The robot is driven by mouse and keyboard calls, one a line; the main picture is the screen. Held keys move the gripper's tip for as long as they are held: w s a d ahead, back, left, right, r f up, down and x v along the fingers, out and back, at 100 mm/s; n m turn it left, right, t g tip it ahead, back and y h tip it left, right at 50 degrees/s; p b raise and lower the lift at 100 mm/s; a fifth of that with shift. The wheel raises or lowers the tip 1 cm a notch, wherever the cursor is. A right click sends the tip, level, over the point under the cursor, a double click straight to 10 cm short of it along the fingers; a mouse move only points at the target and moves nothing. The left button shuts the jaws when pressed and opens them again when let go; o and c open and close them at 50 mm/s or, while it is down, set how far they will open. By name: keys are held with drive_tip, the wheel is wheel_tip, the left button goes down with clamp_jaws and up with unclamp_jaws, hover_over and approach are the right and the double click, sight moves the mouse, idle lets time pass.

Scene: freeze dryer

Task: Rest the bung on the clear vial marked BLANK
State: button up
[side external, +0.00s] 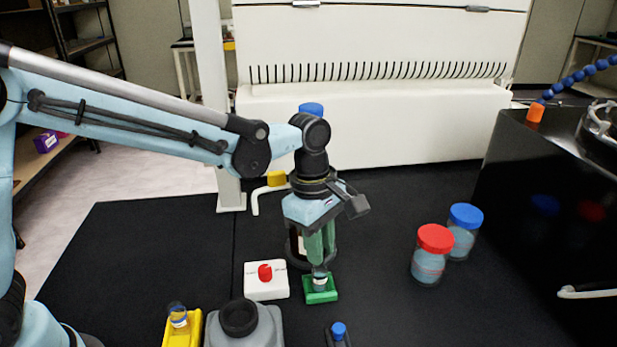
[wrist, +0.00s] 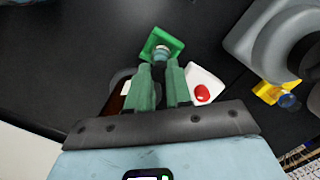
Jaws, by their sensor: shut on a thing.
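My gripper (side external: 319,268) points down with its green fingers close together over a green block (side external: 320,297). The wrist view shows the fingers (wrist: 163,98) nearly parallel with their tips at the same block (wrist: 172,40). A small clear vial (side external: 319,283) with a pale top stands in the green block; its top also shows in the wrist view (wrist: 161,52). The fingers are shut on a small greyish piece, apparently the bung, at or just above the vial's mouth. The fingers mostly hide it, and I cannot tell whether it touches the vial. No BLANK marking is readable.
A white block with a red top (side external: 265,272) sits left of the green one. A brown bottle (wrist: 118,103) stands close by the fingers. A yellow block (side external: 182,330), grey container (side external: 243,329) and blue-capped vial (side external: 338,330) are in front. Red-lidded (side external: 430,257) and blue-lidded (side external: 464,232) jars stand right.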

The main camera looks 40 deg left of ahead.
drive_tip(key=shift+f, duration=0.45)
idle(0.6)
drive_tip(key=o, duration=1.3)
drive_tip(key=shift+r, duration=0.1)
drive_tip(key=shift+r, duration=2.9)
